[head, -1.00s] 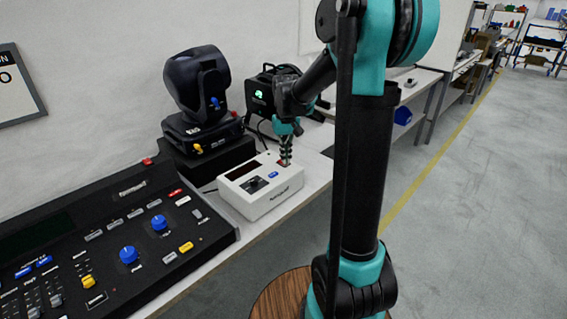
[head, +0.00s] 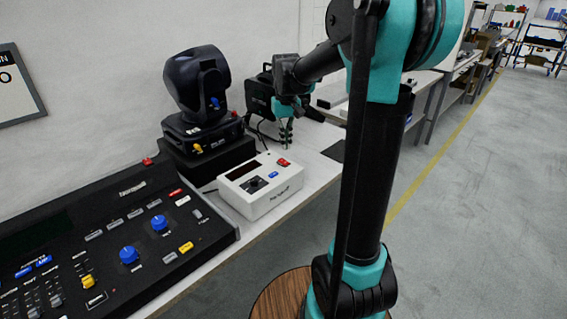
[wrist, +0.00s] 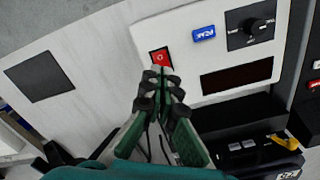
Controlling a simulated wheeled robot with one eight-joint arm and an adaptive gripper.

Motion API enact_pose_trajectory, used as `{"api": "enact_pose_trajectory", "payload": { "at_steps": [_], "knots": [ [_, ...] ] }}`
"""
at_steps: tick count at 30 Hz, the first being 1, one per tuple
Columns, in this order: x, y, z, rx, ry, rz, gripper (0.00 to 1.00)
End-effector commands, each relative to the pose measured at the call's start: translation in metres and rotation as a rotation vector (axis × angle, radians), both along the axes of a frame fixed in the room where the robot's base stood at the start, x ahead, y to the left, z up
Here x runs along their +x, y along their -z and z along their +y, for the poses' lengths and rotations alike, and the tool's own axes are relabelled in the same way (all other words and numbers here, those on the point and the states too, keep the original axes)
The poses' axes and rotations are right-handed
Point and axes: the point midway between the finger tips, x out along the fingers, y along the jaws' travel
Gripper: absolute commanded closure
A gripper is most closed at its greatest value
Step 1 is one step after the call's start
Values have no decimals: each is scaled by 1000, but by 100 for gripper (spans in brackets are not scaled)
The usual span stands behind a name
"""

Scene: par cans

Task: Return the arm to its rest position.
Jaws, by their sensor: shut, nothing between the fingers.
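My gripper (head: 286,133) is shut and empty. In the head view it hangs, fingers down, above the bench just behind the white control box (head: 260,184), apart from it. In the wrist view my gripper (wrist: 160,72) shows with its fingertips together, overlapping the lower edge of the red switch (wrist: 160,57) in the picture. The box (wrist: 185,35) also carries a blue button (wrist: 203,33), a black knob (wrist: 256,27) and a dark display (wrist: 236,77). My arm rises from a round wooden base at the right of the head view.
A black moving-head light (head: 200,85) stands on a dark case left of my gripper. Another black fixture (head: 262,92) is close behind it. A large mixing console (head: 110,240) fills the lower left. A dark square pad (head: 335,150) lies on the bench. The floor on the right is open.

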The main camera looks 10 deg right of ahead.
Motion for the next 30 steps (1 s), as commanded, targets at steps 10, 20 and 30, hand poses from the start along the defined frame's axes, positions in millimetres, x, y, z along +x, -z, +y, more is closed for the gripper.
{"api": "enact_pose_trajectory", "payload": {
  "at_steps": [10,20,30],
  "knots": [
    [0,-9,0,0,0,0,100],
    [-28,9,-8,4,14,-46,100],
    [-153,95,-33,18,75,-257,100]
  ]
}}
